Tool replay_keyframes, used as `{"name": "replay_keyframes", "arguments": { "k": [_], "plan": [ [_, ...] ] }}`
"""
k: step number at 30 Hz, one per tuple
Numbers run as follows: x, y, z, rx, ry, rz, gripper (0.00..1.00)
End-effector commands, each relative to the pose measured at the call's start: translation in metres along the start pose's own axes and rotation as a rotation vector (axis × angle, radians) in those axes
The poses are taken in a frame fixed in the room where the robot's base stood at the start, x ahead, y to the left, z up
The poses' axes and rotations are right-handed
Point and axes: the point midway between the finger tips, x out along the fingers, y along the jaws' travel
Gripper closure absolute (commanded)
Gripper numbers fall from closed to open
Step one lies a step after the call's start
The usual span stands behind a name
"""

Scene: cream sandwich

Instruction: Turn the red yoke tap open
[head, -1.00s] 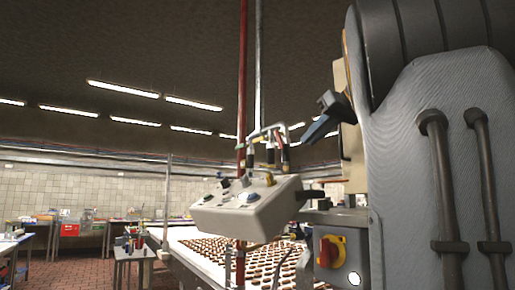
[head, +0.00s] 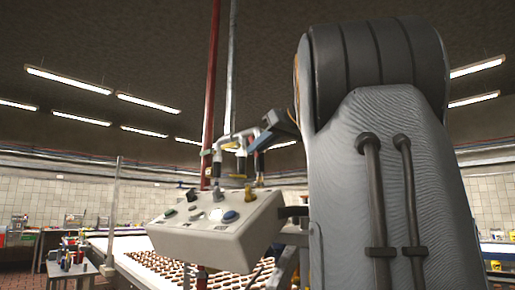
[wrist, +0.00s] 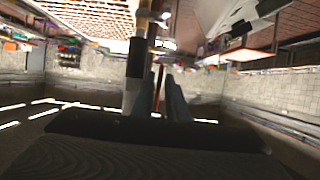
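My gripper (head: 262,141) is at the upper right of a small cluster of pipes (head: 236,150) with white, yellow and black fittings, above a grey control box (head: 215,222). In the wrist view my gripper (wrist: 162,75) shows two dark fingers with a narrow gap and nothing clearly held between them. A pipe with white, black and tan bands (wrist: 134,62) stands close beside the left finger. A thin red-orange strip (wrist: 158,88) shows in the gap, seemingly farther off. I cannot make out a red yoke tap for certain; my arm or the fittings may hide it.
A tall red pipe (head: 210,90) and a grey pipe (head: 232,70) rise beside the fittings. Below is a conveyor bed (head: 135,258) with rows of brown biscuits. A small table (head: 72,270) stands at left. The wrist view is upside down.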

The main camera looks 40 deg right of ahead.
Motion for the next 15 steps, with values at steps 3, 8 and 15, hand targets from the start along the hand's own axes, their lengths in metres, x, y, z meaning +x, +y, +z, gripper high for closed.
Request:
{"name": "replay_keyframes", "arguments": {
  "k": [3,8,15],
  "plan": [
    [0.0091,-0.0002,-0.0007,0.0,0.0,0.0,0.87],
    [0.0129,0.0011,0.0002,0.0,0.0,0.003,0.87],
    [0.0124,0.0022,0.0007,0.001,0.0,0.005,0.97]
  ]
}}
